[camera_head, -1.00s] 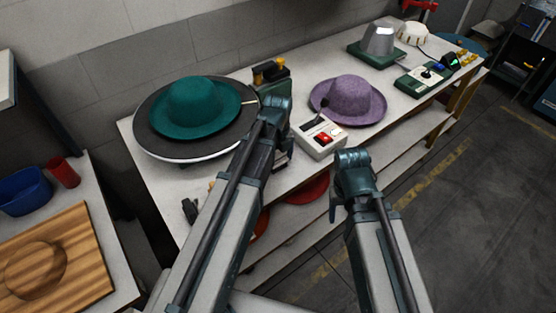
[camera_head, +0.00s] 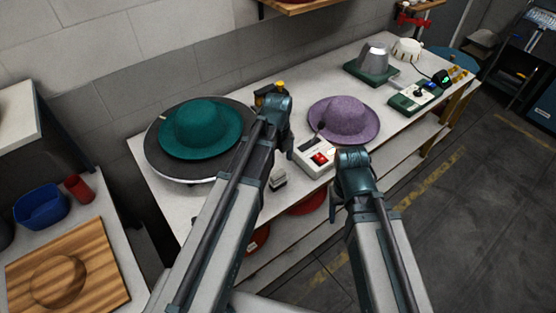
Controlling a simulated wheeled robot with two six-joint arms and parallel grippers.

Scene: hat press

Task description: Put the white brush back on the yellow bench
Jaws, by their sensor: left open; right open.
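My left arm crosses the bench just left of the brush. My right arm is to the right of the brush, in front of the bench.
A teal hat (camera_head: 200,128) lies on a dark round plate at the left. A purple hat (camera_head: 344,119) and a switch box with a red button (camera_head: 319,159) are right of the brush. A side table at left holds a blue bin (camera_head: 41,207) and a wooden board (camera_head: 68,268).

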